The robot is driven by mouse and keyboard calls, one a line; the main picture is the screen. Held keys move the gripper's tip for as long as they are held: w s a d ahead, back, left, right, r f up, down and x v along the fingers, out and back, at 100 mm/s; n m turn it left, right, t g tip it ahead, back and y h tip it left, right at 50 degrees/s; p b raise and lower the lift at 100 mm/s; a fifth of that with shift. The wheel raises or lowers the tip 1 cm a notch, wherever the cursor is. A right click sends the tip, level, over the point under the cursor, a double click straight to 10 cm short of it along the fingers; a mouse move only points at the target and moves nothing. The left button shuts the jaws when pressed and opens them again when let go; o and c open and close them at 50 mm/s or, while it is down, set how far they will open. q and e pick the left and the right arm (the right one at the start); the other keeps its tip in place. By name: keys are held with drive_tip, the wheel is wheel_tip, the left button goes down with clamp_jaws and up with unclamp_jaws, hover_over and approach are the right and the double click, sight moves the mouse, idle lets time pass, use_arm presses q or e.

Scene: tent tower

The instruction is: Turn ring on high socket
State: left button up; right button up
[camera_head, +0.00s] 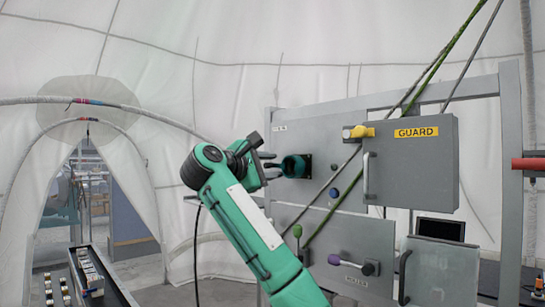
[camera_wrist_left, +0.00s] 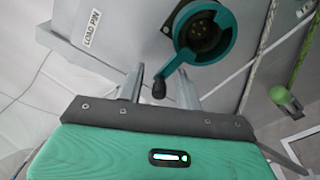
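The high socket (camera_head: 296,166) is a teal round connector on the upper left of the grey panel. In the left wrist view its teal ring (camera_wrist_left: 229,38) surrounds a dark face with several pins (camera_wrist_left: 205,32). A short teal lever runs down-left from the ring to a dark knob (camera_wrist_left: 159,88). My left gripper (camera_head: 271,165) is just left of the socket, pointing at it. In the left wrist view its two fingers (camera_wrist_left: 160,82) are apart, with the knob between them. I cannot tell whether either finger touches it. My right gripper is not in view.
A grey box marked GUARD (camera_head: 412,165) stands out from the panel on the right, with a yellow knob (camera_head: 358,132) at its upper left. Green and grey cables (camera_head: 440,60) cross the panel. Below are a green knob (camera_head: 297,231) and a purple-ended handle (camera_head: 334,260).

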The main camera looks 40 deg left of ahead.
use_arm(q)
drive_tip(key=shift+w+a, duration=0.1)
drive_tip(key=shift+w, duration=0.2)
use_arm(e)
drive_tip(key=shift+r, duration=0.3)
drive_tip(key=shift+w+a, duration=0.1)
use_arm(q)
drive_tip(key=c, duration=0.7)
clamp_jaws()
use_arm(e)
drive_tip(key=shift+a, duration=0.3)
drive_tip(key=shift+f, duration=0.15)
